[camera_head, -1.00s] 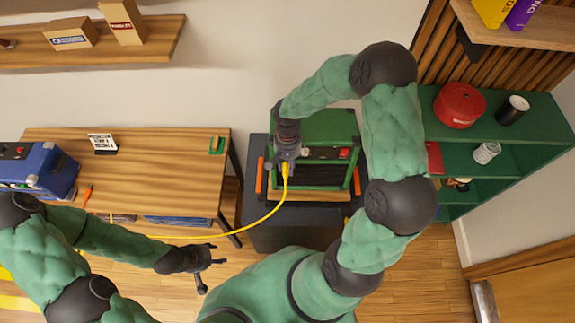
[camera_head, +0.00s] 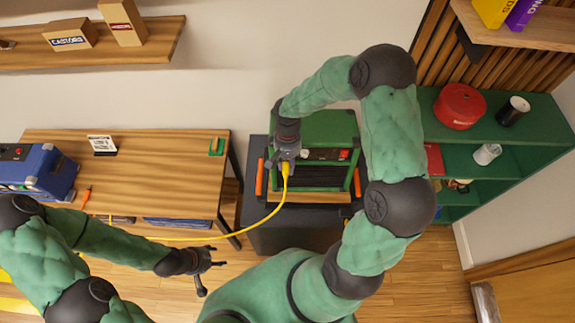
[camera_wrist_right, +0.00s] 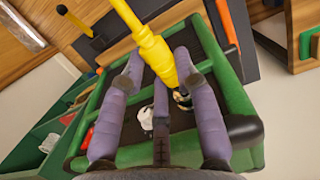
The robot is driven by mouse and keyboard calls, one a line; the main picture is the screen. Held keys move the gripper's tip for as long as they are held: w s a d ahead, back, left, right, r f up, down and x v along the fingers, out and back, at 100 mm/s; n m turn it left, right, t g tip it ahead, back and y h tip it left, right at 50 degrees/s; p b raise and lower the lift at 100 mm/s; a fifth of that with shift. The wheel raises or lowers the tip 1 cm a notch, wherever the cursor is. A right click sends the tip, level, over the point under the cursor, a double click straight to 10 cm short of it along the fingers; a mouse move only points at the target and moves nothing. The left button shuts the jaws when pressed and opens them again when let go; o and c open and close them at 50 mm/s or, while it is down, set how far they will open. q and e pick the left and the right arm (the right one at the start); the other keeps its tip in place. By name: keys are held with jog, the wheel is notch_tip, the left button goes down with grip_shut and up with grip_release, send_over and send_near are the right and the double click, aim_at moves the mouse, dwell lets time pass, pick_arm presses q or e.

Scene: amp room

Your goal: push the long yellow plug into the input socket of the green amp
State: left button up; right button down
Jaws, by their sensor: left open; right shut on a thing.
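The green amp (camera_head: 327,128) stands on a dark cabinet, with a black front and a control strip along its top. My right gripper (camera_head: 286,158) is at the left part of that strip, shut on the long yellow plug (camera_head: 286,171). In the right wrist view the gripper's fingers (camera_wrist_right: 160,75) close around the yellow plug (camera_wrist_right: 152,48), over the amp's dark front (camera_wrist_right: 205,40). A small round fitting (camera_wrist_right: 182,97) shows beside the plug's end; I cannot tell whether the tip is in a socket. My left gripper (camera_head: 208,262) is open and empty, below the wooden table, apart from the cable.
The yellow cable (camera_head: 245,231) runs from the plug down and left behind my left arm. A blue amp (camera_head: 40,172) stands on the wooden table (camera_head: 160,165) at left.

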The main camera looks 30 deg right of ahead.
jog(key=shift+w+d+f, duration=0.1)
jog(key=shift+w+d, duration=0.2)
jog(key=shift+w, duration=0.2)
dwell(1.2)
jog(key=c, duration=0.8)
grip_release()
jog(key=shift+c, duration=0.2)
notch_tip(320, 180, up, 12)
jog(key=w+d, duration=0.1)
jog(key=shift+w, duration=0.4)
jog(key=shift+f, duration=0.15)
